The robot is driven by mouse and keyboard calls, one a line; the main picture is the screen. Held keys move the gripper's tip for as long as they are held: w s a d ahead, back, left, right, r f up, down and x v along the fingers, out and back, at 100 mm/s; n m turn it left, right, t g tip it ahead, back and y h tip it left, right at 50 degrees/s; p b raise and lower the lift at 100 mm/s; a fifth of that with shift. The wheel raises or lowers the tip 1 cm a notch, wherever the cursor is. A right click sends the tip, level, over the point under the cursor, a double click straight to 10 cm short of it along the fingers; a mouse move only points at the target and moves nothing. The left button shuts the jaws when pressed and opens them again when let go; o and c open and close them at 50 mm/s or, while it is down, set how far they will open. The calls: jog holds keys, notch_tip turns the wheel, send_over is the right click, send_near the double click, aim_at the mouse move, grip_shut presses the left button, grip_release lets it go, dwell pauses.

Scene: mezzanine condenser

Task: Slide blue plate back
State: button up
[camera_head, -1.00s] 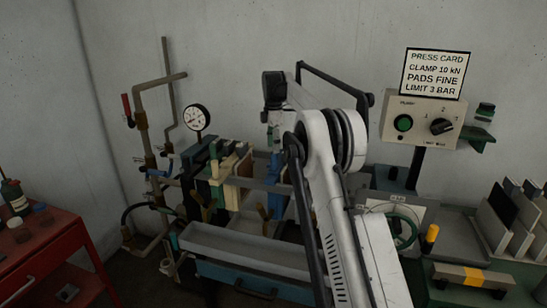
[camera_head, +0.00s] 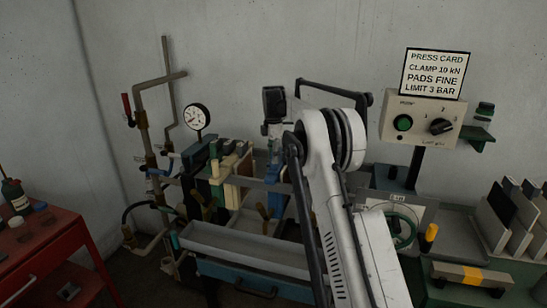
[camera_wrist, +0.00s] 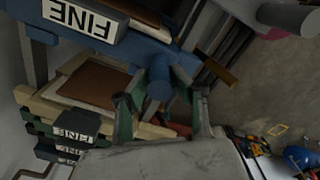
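The blue plate (camera_wrist: 133,45) lies across the top of the wrist view, with a white FINE label (camera_wrist: 84,17) upside down on it. A round blue handle (camera_wrist: 158,88) sticks out from it towards the wrist camera. My gripper (camera_wrist: 161,84) has its two green-padded fingers on either side of this handle, and they appear closed on it. In the head view the blue plate (camera_head: 273,177) shows in the press rack, partly hidden by my arm. My gripper's tips are hidden there.
Cream and green plates (camera_head: 227,180) stand left of the blue plate; they also show in the wrist view (camera_wrist: 60,108). A grey trough (camera_head: 245,249) runs below. A pressure gauge (camera_head: 197,116) and pipes are at left. A control box (camera_head: 422,121) is at right.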

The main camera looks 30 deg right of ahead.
grip_shut()
jog(key=shift+d, duration=0.1)
jog(key=shift+s+d+b, duration=0.8)
jog(key=shift+s+d, duration=0.8)
jog(key=o, duration=0.9)
grip_release()
jog(key=shift+c, duration=0.2)
jog(key=shift+r, duration=0.1)
notch_tip(320, 180, up, 12)
jog(key=shift+a, duration=0.15)
